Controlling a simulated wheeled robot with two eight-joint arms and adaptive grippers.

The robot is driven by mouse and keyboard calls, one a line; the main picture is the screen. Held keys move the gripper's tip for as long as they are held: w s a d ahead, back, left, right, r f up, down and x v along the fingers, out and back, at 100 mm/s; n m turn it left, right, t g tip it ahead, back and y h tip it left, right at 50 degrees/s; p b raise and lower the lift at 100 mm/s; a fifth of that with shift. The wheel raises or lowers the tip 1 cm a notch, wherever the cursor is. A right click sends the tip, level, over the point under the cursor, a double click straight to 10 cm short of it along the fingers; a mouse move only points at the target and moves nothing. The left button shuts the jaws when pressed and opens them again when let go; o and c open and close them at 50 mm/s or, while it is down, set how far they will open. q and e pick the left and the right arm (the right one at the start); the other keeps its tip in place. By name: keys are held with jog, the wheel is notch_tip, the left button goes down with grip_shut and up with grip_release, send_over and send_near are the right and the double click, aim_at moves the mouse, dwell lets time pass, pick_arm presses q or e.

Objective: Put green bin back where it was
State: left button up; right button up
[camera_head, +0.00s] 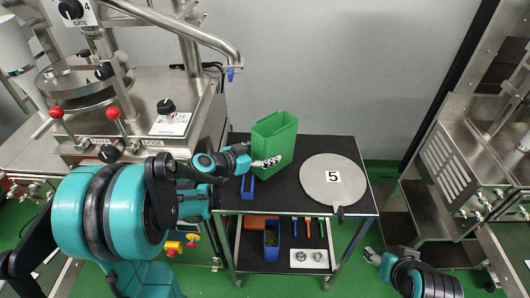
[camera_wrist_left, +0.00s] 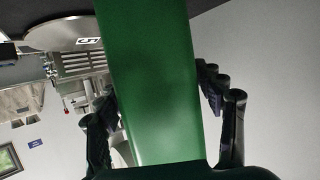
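The green bin (camera_head: 274,138) is upright at the back left of the black cart top (camera_head: 300,205). I cannot tell whether its base touches the top. My left gripper (camera_head: 266,162) reaches it from the left, with a finger across its near face. In the left wrist view the green bin (camera_wrist_left: 158,80) fills the space between the fingers (camera_wrist_left: 165,105). The fingertips lie against both sides, so the gripper looks shut on it. My right gripper (camera_head: 373,256) is low at the right of the cart, away from the bin, too small to read.
The lower shelf holds a blue bin (camera_head: 271,240) and tools. Steel machines stand left and right; a grey wall is behind.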

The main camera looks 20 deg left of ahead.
pick_arm(q)
jog(key=shift+o, duration=0.2)
jog(key=shift+r, duration=0.3)
jog(key=r+p+v, duration=0.1)
jog(key=p+v, duration=0.4)
jog(key=v, duration=0.7)
jog(key=s+d+f+n+g+y, duration=0.1)
jog(key=s+d+n+g+y, duration=0.1)
jog(key=s, duration=0.5)
jog(key=s+d+f+n+g+y, duration=0.1)
jog(key=s+d+n+g+y, duration=0.1)
jog(key=s+d, duration=0.4)
jog(key=s+n+y, duration=0.1)
jog(key=y, duration=0.1)
jog(key=shift+s+d+n+g+y, duration=0.25)
jog(key=shift+s+n+g+y, duration=0.05)
jog(key=shift+n, duration=0.1)
jog(key=shift+o, duration=0.4)
